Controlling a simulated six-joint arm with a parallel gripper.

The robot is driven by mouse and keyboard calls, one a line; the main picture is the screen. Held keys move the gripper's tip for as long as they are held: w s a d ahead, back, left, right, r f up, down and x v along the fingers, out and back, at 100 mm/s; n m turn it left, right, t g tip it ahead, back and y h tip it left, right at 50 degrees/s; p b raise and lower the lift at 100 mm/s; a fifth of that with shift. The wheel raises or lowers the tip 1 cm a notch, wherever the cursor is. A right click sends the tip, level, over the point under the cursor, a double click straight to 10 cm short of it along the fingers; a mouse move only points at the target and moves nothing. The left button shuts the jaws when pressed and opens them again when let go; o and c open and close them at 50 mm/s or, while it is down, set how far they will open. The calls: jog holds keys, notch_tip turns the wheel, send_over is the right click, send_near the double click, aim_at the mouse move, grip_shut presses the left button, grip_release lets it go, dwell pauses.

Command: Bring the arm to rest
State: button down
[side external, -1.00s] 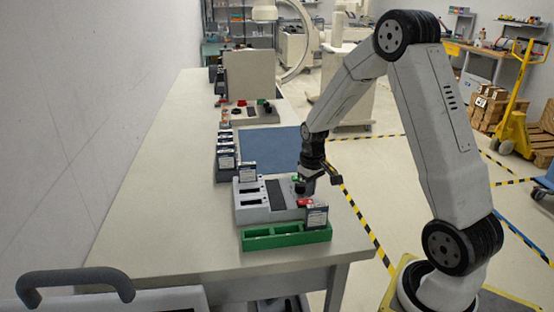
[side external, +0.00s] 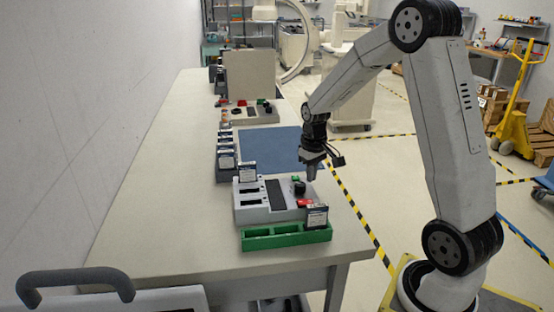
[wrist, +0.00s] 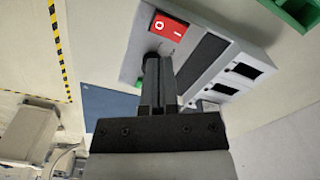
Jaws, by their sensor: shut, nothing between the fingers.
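My gripper (side external: 311,178) is shut and empty, pointing down above the table. In the side external view it hangs above and behind the black knob (side external: 299,187) of the grey control box (side external: 262,212); some height seems to lie between them. In the wrist view the shut fingers (wrist: 159,62) point toward the box, which carries a red rocker switch (wrist: 166,30), a dark strip and two dark slots. The fingers partly hide the knob there.
A second control box (side external: 255,116) and upright panel (side external: 248,75) stand farther back. The table's left side is clear.

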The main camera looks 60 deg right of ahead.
jog(key=shift+a, duration=0.1)
jog(key=s+a+n+t, duration=0.1)
jog(key=s+a, duration=0.3)
jog(key=a, duration=0.5)
jog(key=s+a+n+t, duration=0.1)
jog(key=s+a, duration=0.3)
jog(key=a, duration=0.6)
jog(key=shift+s+f+n+t, duration=0.2)
jog(key=shift+f+n+t, duration=0.1)
jog(key=shift+f+n, duration=0.15)
